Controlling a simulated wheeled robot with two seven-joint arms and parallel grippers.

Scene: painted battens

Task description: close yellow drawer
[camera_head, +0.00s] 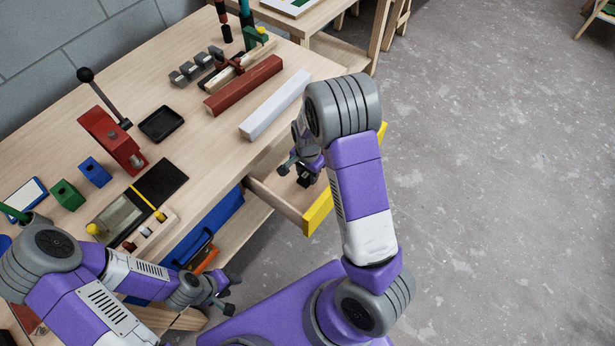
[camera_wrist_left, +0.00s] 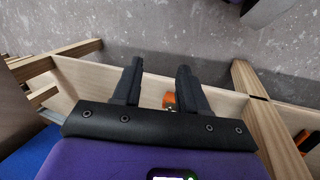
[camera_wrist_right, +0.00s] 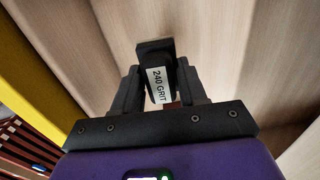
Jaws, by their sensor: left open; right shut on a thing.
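The yellow drawer (camera_head: 318,211) stands pulled out from the bench's right side, its pale wooden inside showing. Its yellow front also shows at the left of the right wrist view (camera_wrist_right: 38,75). My right gripper (camera_head: 304,176) is over the open drawer, shut on a dark block (camera_wrist_right: 158,70) with a white "240 GRIT" label. Wooden drawer floor lies behind the block; I cannot tell if they touch. My right arm hides part of the drawer's far end. My left gripper (camera_head: 228,297) is open and empty, low in front of the bench; its fingers (camera_wrist_left: 157,75) stand apart.
A blue drawer or bin (camera_head: 222,222) with an orange-handled item (camera_head: 206,261) is under the bench edge. A white bar (camera_head: 275,105) and a red bar (camera_head: 243,86) lie on the benchtop (camera_head: 210,135) near the drawer. Open floor (camera_head: 500,200) lies to the right.

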